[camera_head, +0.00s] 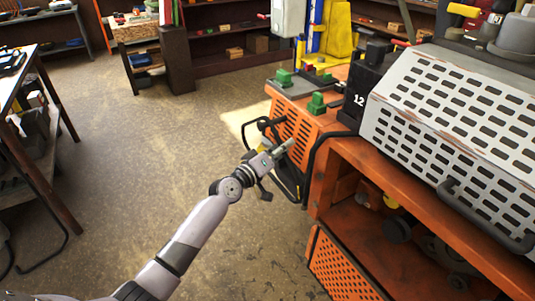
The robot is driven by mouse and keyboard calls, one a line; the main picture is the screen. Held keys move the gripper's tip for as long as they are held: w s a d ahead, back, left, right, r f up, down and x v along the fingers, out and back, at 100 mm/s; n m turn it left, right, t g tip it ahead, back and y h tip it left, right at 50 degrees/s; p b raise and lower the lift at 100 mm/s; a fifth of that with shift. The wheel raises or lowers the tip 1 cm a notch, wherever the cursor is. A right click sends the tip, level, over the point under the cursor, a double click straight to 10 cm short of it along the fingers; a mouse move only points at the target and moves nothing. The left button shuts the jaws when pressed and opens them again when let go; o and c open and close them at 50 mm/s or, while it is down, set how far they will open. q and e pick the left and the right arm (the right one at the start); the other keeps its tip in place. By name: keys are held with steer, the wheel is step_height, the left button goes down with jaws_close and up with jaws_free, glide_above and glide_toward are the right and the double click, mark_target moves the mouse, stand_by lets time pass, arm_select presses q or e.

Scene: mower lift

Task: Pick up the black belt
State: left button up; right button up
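Black loops that look like the black belt (288,187) hang against the orange perforated side panel of the workbench, near the middle of the head view. Other black curved bars there make it hard to tell which part is belt. My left gripper (284,148) is in front of this panel, its fingers pointing up and right toward the black loops. It overlaps the loops in the picture, and I cannot tell whether it touches them. Its fingers are too small to show whether they are open or shut. My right gripper is not in view.
An orange workbench (346,151) with a grey slotted machine cover (450,115) fills the right. Green blocks (317,104) sit on its top. A table (24,62) stands at the left edge. Shelves (220,65) line the back. The concrete floor (140,150) between is clear.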

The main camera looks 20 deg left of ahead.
arm_select(q)
jaws_close()
stand_by(0.6)
